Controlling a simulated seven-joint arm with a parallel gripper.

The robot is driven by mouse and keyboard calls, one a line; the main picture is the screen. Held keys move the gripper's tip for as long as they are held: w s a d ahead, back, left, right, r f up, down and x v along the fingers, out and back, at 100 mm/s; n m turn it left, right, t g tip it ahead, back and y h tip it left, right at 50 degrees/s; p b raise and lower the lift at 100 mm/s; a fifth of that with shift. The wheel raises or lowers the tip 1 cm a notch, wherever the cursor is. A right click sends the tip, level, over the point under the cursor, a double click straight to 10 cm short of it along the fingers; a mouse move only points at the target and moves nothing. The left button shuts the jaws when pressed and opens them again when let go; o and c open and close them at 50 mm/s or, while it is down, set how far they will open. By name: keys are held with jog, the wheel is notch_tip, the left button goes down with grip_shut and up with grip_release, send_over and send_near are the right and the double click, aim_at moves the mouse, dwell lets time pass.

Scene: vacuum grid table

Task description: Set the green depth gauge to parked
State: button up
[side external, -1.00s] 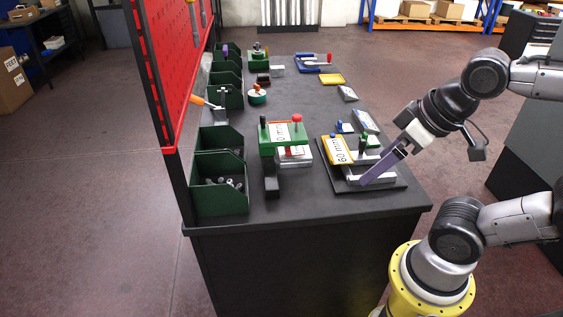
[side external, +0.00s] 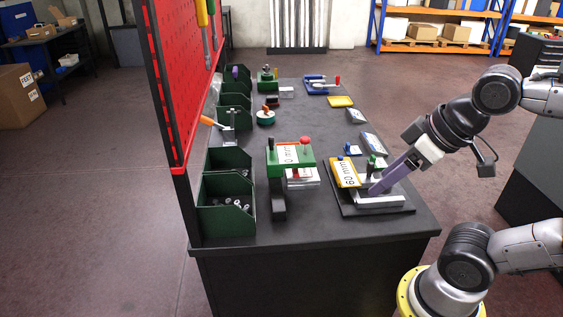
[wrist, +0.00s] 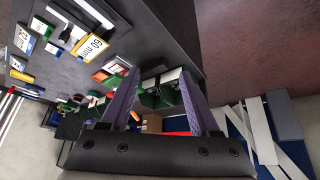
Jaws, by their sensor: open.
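The green depth gauge (side external: 308,158) is a green crosspiece over a dark upright block near the middle front of the table. It carries a white plate reading 0 mm, a dark knob (side external: 270,143) at left and a red knob (side external: 304,141) at right. My gripper (side external: 375,191), with purple fingers, is to the right of this gauge, low beside the yellow 60 mm gauge (side external: 345,171). In the wrist view my gripper (wrist: 160,73) is open, with nothing between its fingers. The 60 mm plate (wrist: 93,46) shows at upper left there.
Green bins (side external: 228,205) line the left side of the table, below a red pegboard (side external: 178,70). The yellow gauge's dark base (side external: 345,207) is near the front right edge. Smaller items, including a blue fixture (side external: 318,88), stand farther back. Bare tabletop (side external: 320,225) lies in front.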

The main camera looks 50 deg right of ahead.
jog(key=shift+n+t, duration=0.3)
jog(key=w+r, duration=0.3)
jog(key=w, duration=0.1)
jog(key=w+r, duration=0.4)
jog(key=shift+d, duration=0.2)
jog(key=shift+c, duration=0.4)
jog(key=m+g, duration=0.1)
jog(key=g, duration=0.1)
send_over(271, 137)
jog(key=s, duration=0.5)
notch_tip(271, 137, down, 5)
jog(key=x, duration=1.3)
jog(key=shift+d+f, duration=0.1)
jog(key=shift+d, duration=0.1)
grip_shut()
